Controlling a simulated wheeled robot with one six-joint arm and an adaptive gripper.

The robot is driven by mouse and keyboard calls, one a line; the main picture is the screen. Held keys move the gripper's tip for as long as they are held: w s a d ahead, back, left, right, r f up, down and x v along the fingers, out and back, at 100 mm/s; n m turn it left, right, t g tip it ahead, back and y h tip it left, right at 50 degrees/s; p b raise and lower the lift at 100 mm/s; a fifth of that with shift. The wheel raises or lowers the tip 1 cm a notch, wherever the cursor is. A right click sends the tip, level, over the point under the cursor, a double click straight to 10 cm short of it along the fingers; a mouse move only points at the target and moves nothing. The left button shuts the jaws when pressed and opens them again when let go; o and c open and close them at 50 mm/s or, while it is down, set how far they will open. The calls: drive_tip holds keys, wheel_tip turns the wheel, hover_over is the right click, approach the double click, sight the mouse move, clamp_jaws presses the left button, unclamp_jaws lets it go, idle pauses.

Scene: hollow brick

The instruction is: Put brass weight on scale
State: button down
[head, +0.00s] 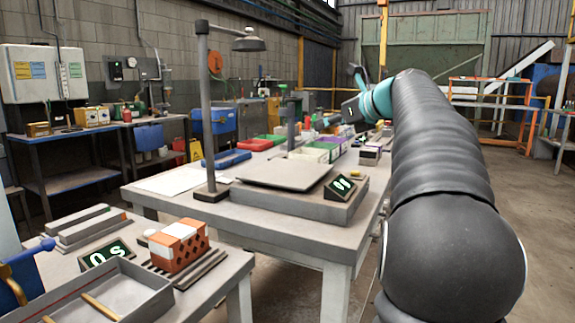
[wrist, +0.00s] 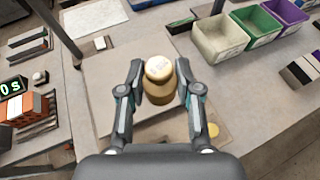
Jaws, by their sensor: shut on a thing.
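The brass weight (wrist: 158,92) is a stepped cylinder with a pale, bright top, held upright between the two fingers of my gripper (wrist: 159,76). In the wrist view, the weight appears over the grey plate of the scale (wrist: 100,108); the gap between them cannot be judged. In the head view, the scale (head: 286,174) is a wide flat plate on a low base, with a lit green display (head: 341,187) at its right front. No weight shows on the plate there. My arm reaches toward the back of the table, and the fingers are not clear in that view.
A lamp post (head: 207,110) rises left of the scale. White (wrist: 220,37), green (wrist: 257,25) and purple bins stand beyond it. A side table at left holds a hollow brick (head: 180,245), a timer (head: 106,253) and a tray (head: 105,290). A small yellow round thing (wrist: 213,130) lies near the scale.

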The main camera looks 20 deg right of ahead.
drive_tip(key=b, duration=0.1)
hover_over(288, 171)
wheel_tip(288, 171, down, 6)
drive_tip(key=shift+f, duration=0.15)
drive_tip(key=shift+d+f+b, duration=0.1)
drive_tip(key=shift+f+b, duration=0.7)
drive_tip(key=shift+f, duration=1.1)
drive_tip(key=shift+f, duration=0.2)
drive_tip(key=c, duration=0.8)
unclamp_jaws()
drive_tip(key=shift+w, duration=0.1)
drive_tip(key=shift+r, duration=0.25)
drive_tip(key=v, duration=1.2)
